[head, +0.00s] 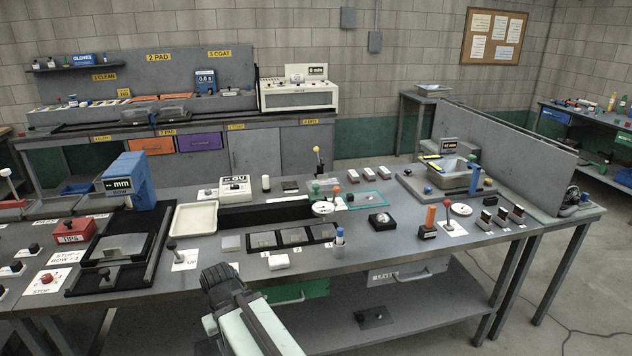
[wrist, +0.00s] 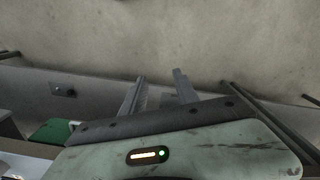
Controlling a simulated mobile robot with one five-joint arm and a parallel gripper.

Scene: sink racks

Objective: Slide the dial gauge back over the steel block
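I cannot clearly make out the dial gauge or the steel block at this size. A white round piece (head: 323,208), possibly a dial, stands mid-bench beside a green-knobbed and a red-knobbed post. My gripper (head: 220,277) is in front of the bench's near edge, left of and well apart from these pieces.
A beige tray (head: 194,232) and a blue-topped press (head: 130,180) stand left. A basin (head: 452,172) and low partition stand right. A green drawer (head: 300,291) hangs under the bench.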

